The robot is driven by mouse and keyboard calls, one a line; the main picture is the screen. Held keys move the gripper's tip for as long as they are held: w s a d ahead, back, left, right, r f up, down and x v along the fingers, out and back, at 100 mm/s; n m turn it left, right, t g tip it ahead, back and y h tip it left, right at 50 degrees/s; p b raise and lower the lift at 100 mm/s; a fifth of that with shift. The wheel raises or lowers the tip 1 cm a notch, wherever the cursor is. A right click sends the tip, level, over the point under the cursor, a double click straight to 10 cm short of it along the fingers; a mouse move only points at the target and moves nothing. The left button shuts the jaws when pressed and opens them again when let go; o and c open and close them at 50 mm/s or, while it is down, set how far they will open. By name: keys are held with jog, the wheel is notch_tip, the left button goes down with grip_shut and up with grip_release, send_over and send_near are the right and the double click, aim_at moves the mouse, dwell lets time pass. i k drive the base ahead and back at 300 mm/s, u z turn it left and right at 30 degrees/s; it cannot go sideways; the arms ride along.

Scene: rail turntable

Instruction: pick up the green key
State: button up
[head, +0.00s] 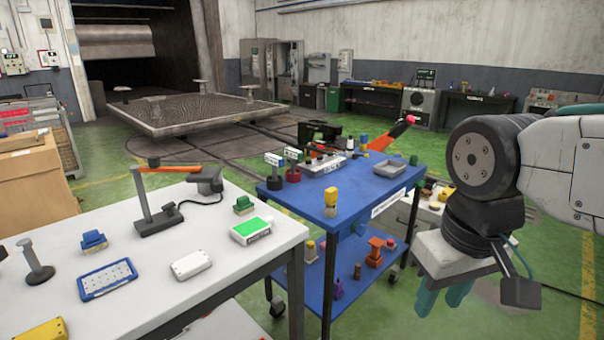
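A small dark green piece (243,205) stands on the white table near its far right corner, and it is the likeliest green key, though its shape is too small to be sure. A flat green and white box (251,231) lies just in front of it. My gripper (443,298) hangs at the right of the head view, pointing down, beyond the blue cart from the white table and well away from the green piece. Its two teal fingers are apart, with nothing visible between them.
The white table (215,275) also holds a blue piece (93,241), a blue tray (107,278), a white box (191,265) and a lamp-like stand (160,220). A blue cart (300,205) with a yellow piece (330,203) stands between the table and my gripper.

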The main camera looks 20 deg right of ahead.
aim_at(293, 154)
jog(key=z, duration=1.15)
jog(key=i, duration=1.6)
jog(key=u, duration=0.95)
jog(key=i, duration=0.75)
jog(key=u, duration=0.85)
